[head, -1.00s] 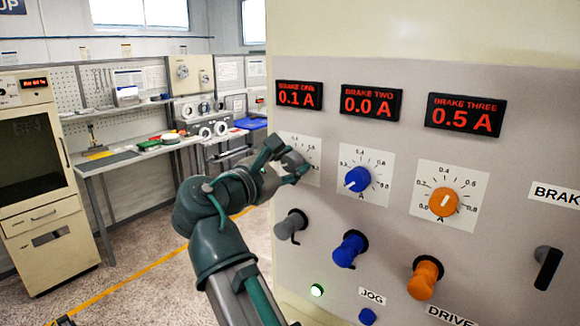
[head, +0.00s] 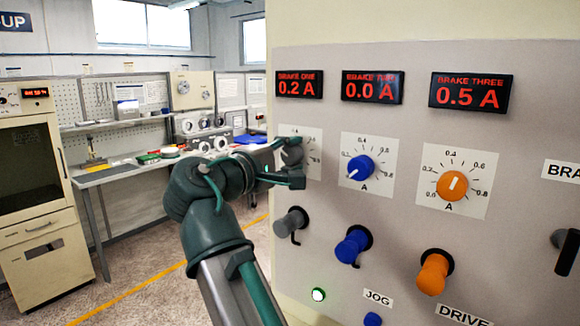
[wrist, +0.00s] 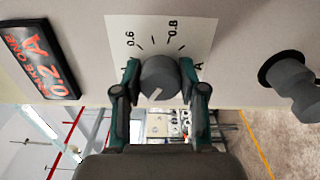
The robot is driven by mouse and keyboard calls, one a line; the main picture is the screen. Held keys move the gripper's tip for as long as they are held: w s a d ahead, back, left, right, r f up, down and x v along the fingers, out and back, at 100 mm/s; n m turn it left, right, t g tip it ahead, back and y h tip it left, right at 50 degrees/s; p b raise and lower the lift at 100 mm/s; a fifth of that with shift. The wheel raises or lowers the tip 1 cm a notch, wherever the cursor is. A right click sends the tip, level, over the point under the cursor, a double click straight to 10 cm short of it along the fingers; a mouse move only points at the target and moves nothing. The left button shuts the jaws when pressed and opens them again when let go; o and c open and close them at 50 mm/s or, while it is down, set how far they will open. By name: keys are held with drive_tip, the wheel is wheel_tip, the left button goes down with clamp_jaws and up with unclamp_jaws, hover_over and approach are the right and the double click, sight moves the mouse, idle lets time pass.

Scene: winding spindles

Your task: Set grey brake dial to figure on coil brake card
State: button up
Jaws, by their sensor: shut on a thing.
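The grey brake dial (wrist: 158,80) sits on a white scale card on the panel. In the wrist view my gripper (wrist: 160,88) has one finger on each side of the dial and is shut on it. In the head view my gripper (head: 290,165) is at the left dial, and it hides most of that dial and part of its scale. The brake one display (head: 299,85) reads 0.2 A; it also shows at the left of the wrist view (wrist: 40,58). No coil brake card can be made out.
The blue dial (head: 361,168) and orange dial (head: 452,185) are to the right. Their displays read 0.0 A (head: 371,88) and 0.5 A (head: 471,93). Grey (head: 291,222), blue (head: 352,245) and orange (head: 433,272) knobs protrude below. A workbench (head: 120,166) stands behind at left.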

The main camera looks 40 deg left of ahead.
drive_tip(key=m+b, duration=0.1)
drive_tip(key=m, duration=0.1)
drive_tip(key=m+b, duration=0.2)
drive_tip(key=shift+f+m+b, duration=0.2)
drive_tip(key=shift+m+b, duration=0.1)
drive_tip(key=m+b, duration=0.3)
drive_tip(key=shift+m, duration=0.4)
drive_tip(key=m+b, duration=0.7)
drive_tip(key=m, duration=0.1)
drive_tip(key=m+b, duration=0.4)
drive_tip(key=m, duration=0.1)
drive_tip(key=shift+m+b, duration=0.3)
drive_tip(key=shift+b, duration=0.05)
drive_tip(key=m+b, duration=0.3)
drive_tip(key=m, duration=0.1)
drive_tip(key=shift+r+m, duration=0.1)
drive_tip(key=shift+m, duration=0.3)
